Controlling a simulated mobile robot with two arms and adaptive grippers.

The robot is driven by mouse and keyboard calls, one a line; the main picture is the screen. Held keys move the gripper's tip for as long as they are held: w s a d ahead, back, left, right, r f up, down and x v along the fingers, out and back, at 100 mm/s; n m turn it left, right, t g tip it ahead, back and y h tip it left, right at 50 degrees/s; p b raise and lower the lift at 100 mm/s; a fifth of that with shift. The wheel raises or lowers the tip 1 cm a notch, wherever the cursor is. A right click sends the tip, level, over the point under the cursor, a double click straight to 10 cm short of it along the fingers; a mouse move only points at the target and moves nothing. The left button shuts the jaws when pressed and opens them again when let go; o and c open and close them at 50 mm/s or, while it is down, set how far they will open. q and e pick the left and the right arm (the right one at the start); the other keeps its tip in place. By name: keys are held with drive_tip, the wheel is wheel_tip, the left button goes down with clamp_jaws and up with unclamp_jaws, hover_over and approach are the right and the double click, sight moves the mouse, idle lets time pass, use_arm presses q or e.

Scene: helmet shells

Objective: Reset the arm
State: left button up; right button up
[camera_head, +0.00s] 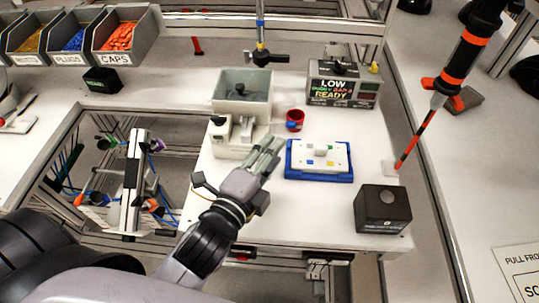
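My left arm comes in from the lower left and reaches over the white worktable (308,205). My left gripper (270,148) is at the middle of the table, in front of a grey box and left of a blue tray. Its fingers look long and close together, and the gap between them cannot be made out. I see nothing clearly held in it. My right gripper is not in view.
A blue tray (318,174) with a white plate is right of the gripper. A grey open box (243,92), red cup (294,119), display box (342,85) and black box (382,209) stand around. Bins labelled CAPS (128,34) and PLUGS are at upper left.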

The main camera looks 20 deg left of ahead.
use_arm(q)
drive_tip(key=shift+s, duration=0.3)
drive_tip(key=shift+r, duration=0.15)
